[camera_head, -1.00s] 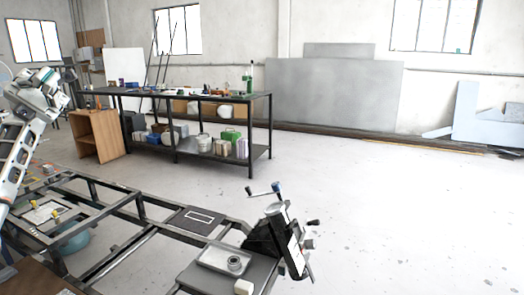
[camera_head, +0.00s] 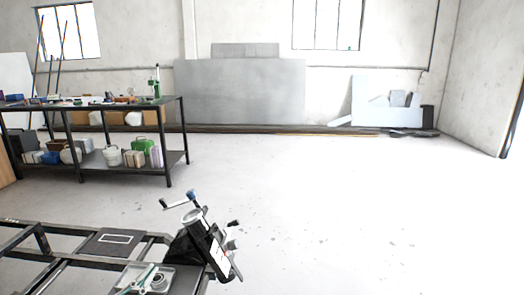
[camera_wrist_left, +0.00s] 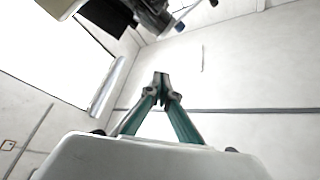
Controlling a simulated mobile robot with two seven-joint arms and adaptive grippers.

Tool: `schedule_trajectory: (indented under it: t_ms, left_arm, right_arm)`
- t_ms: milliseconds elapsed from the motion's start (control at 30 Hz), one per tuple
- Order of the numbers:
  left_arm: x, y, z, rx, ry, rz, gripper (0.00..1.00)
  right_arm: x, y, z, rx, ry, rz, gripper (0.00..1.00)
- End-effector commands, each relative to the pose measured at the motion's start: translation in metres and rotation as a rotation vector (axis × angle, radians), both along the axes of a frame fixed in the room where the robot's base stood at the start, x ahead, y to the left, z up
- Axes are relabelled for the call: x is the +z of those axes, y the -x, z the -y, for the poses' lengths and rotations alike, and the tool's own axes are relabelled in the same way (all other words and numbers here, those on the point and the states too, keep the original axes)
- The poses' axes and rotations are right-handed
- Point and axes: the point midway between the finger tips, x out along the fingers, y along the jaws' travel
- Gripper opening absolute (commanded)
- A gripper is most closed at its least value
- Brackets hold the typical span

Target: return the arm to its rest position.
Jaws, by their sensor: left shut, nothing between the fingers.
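My left gripper (camera_head: 150,275) shows as thin teal fingers at the bottom edge of the head view, in front of a small grey tray (camera_head: 170,288). The fingers are together with nothing between them. In the left wrist view the teal fingers (camera_wrist_left: 161,80) meet at their tips, over the pale housing at the bottom. The rest of my left arm is outside the head view. My right gripper is in neither view.
A dark metal frame (camera_head: 50,268) stands at the lower left, with a crank-handled device (camera_head: 210,245) at its right end. A black shelf bench (camera_head: 130,103) holds tools and boxes behind it. Grey panels (camera_head: 240,95) lean on the wall. The floor at right is clear.

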Motion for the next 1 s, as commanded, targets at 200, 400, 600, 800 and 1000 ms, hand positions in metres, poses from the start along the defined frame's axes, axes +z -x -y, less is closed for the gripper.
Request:
schedule_trajectory:
  t_ms: [200, 400, 600, 800, 1000]
  left_arm:
    - [-0.127, 0.061, 0.033, 0.126, 0.120, -0.426, 0.00]
    - [-0.215, 0.138, 0.061, 0.213, 0.193, -0.770, 0.00]
    - [-0.265, 0.209, 0.085, 0.268, 0.237, -1.024, 0.00]
    - [-0.279, 0.233, 0.093, 0.284, 0.249, -1.105, 0.00]
    - [-0.279, 0.233, 0.093, 0.285, 0.247, -1.106, 0.00]
  right_arm:
    - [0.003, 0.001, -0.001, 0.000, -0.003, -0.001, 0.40]
    - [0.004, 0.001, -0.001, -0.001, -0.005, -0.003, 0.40]
    - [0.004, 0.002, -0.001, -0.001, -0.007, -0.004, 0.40]
    - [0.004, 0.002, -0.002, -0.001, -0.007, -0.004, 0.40]
    - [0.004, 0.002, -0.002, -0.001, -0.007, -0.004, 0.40]
